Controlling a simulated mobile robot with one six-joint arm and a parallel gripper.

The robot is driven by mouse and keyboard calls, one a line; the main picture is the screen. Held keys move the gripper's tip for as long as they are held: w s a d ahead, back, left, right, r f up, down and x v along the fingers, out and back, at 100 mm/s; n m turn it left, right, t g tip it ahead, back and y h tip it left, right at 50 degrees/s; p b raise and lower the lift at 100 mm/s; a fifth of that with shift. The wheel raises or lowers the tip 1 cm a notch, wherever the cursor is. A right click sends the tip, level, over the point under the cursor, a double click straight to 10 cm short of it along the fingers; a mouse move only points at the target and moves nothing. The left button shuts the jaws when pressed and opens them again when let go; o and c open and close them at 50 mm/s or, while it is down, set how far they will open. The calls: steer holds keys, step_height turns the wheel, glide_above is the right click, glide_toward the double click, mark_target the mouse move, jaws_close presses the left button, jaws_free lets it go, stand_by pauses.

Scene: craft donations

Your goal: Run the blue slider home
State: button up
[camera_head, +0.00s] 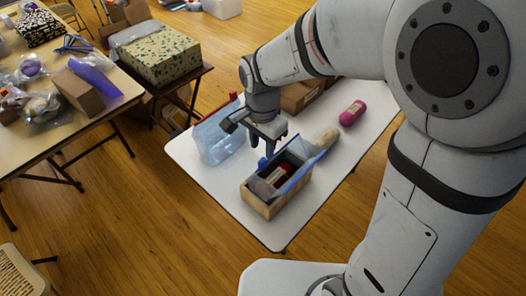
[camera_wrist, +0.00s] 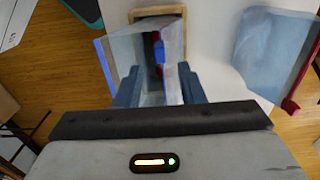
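A clear zip bag with a blue edge strip (camera_head: 300,178) stands in an open wooden box (camera_head: 263,205) on the white table. Something dark red shows in its mouth. In the wrist view the blue strip (camera_wrist: 104,62) runs along the bag's left side. A small blue piece (camera_wrist: 159,47), apparently the slider, shows beyond my fingers against dark red. My gripper (camera_head: 265,147) is above the box's far left side. In the wrist view its two fingers (camera_wrist: 158,88) are spread, with part of the bag visible between them. I cannot tell whether they touch it.
A pink skein (camera_head: 352,113), a tan bundle (camera_head: 326,138) and a cardboard box (camera_head: 300,95) are on the white table (camera_head: 262,232). Its front is clear.

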mark_target(262, 160)
steer(key=shift+f, duration=2.75)
steer(key=shift+c, duration=0.4)
jaws_close()
